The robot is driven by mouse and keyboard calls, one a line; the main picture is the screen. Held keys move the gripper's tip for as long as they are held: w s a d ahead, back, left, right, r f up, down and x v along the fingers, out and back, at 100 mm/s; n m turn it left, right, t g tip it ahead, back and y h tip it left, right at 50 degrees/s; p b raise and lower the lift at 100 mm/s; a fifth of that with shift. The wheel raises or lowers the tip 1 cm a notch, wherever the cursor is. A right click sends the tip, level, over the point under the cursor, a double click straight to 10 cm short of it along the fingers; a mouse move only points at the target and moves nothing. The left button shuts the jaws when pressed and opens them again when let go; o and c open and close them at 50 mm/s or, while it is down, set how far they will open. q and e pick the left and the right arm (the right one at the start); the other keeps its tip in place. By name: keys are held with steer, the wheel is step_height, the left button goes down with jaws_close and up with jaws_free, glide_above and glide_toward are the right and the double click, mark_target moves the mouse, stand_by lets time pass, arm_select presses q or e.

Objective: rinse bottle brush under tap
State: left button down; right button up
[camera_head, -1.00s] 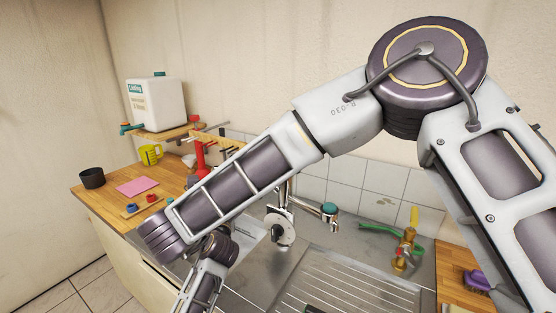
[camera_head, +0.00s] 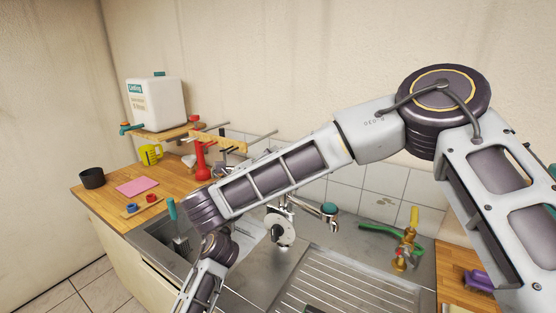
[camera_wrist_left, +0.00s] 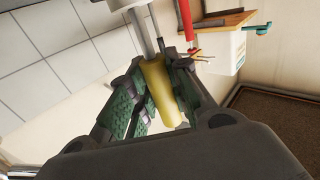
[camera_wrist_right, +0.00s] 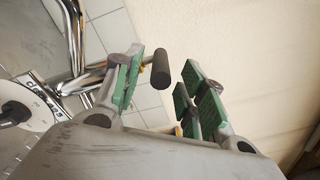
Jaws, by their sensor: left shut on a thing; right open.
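My left gripper (camera_wrist_left: 155,100) is shut on a yellow handle (camera_wrist_left: 163,92) in the left wrist view. A grey shaft runs from this handle to a white part cut off at the top edge; it seems to be the bottle brush, its head not clearly seen. The tap (camera_head: 305,205) stands behind the sink, partly behind my arm; its chrome pipe (camera_wrist_right: 76,40) shows in the right wrist view. There my right gripper (camera_wrist_right: 160,85) is open, with a black-ended chrome rod (camera_wrist_right: 160,68) between or just beyond its fingers. I cannot make out either gripper in the head view.
A teal-handled brush (camera_head: 172,210) stands in the sink's left part. A ribbed drainer (camera_head: 345,285) lies right of the sink. A brass valve (camera_head: 403,255) with a green hose stands behind it. A white jug (camera_head: 155,103), red object (camera_head: 201,160) and pink cloth (camera_head: 137,186) are left.

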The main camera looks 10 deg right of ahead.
steer(key=shift+x, duration=1.75)
jaws_close()
